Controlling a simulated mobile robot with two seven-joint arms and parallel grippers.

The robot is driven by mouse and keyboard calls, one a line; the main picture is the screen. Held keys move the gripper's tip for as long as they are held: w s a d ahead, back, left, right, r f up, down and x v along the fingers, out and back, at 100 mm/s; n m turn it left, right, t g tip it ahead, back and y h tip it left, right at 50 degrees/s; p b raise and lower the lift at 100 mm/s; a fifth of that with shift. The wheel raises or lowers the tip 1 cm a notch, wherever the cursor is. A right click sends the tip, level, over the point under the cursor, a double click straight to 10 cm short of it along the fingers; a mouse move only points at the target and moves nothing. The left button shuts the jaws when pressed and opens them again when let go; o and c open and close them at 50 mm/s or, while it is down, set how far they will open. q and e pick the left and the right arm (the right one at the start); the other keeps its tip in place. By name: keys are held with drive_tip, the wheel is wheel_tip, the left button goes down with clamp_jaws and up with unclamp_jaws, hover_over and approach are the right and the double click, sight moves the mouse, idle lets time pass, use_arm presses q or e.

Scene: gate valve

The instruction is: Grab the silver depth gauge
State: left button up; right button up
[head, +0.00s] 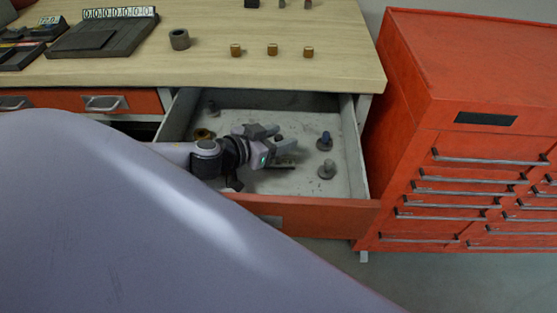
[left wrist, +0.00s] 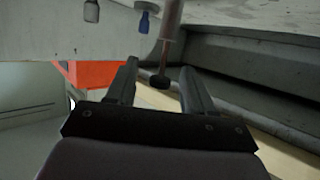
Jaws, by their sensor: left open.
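My left gripper (head: 279,138) is open inside the pulled-out drawer (head: 290,198), its fingers pointing right. In the left wrist view the open fingers (left wrist: 159,68) have a slim pale-pinkish rod (left wrist: 171,22) with a dark round end (left wrist: 160,82) showing between them; I cannot tell whether it is the silver depth gauge. In the drawer, a blue-topped piece (head: 325,140) and a grey piece on a round base (head: 327,170) stand right of the gripper. No piece is clearly recognisable as the gauge. The gripper hides part of the drawer floor. My right gripper is not in view.
A red tool cabinet (head: 470,120) stands right.

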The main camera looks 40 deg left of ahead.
use_arm(q)
drive_tip(key=shift+x, duration=1)
clamp_jaws()
drive_tip(key=shift+r, duration=0.15)
